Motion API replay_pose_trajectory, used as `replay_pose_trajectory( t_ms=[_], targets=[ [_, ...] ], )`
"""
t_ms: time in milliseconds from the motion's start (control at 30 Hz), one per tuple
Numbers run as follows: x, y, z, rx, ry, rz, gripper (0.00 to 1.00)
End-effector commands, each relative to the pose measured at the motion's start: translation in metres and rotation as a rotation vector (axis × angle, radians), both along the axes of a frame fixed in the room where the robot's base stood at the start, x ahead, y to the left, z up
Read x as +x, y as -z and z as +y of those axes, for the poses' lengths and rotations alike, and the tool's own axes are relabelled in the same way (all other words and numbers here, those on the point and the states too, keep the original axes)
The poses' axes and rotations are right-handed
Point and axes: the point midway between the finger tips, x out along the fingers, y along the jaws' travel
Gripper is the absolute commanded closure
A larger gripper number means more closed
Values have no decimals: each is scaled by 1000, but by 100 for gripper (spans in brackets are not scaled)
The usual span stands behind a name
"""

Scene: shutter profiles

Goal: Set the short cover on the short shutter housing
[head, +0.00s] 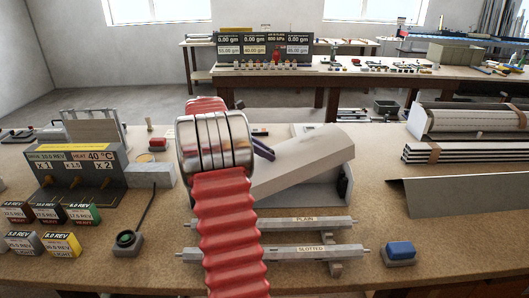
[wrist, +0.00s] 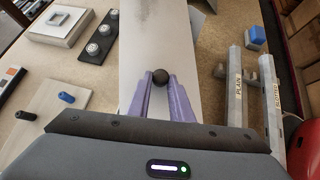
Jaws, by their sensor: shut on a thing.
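My gripper (wrist: 160,85) is shut on a small dark round knob (wrist: 160,74) on the pale short cover. The short cover (head: 305,162) is a light grey, long, box-like piece. It lies obliquely across the middle of the bench in the head view, and its flat top (wrist: 158,35) runs away from my gripper in the wrist view. In the head view one purple finger shows at the cover's left end; my arm hides the rest. A pale open box, seemingly the short housing (head: 347,190), shows partly below and behind the cover. I cannot tell whether they touch.
Two bars marked PLAIN (head: 330,222) and SLOTTED (head: 330,251) lie in front. A blue button box (head: 399,253) stands to their right. A long grey cover (head: 460,196) and stacked profiles (head: 465,151) lie at the right. A control box (head: 80,173) and labelled blocks stand at the left.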

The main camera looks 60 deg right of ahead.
Motion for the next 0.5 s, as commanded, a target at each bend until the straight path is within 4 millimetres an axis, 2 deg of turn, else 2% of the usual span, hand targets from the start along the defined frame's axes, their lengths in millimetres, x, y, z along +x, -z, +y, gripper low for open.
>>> replay_pose_trajectory(
  t_ms=[33, 433, 467, 500],
  targets=[
    [-2, 25, 4, 40, 4, 8, 100],
    [-1, 27, 5, 40, 1, 9, 100],
    [-1, 27, 5, 40, 1, 9, 79],
    [-1, 27, 5, 40, 1, 9, 76]
  ],
)
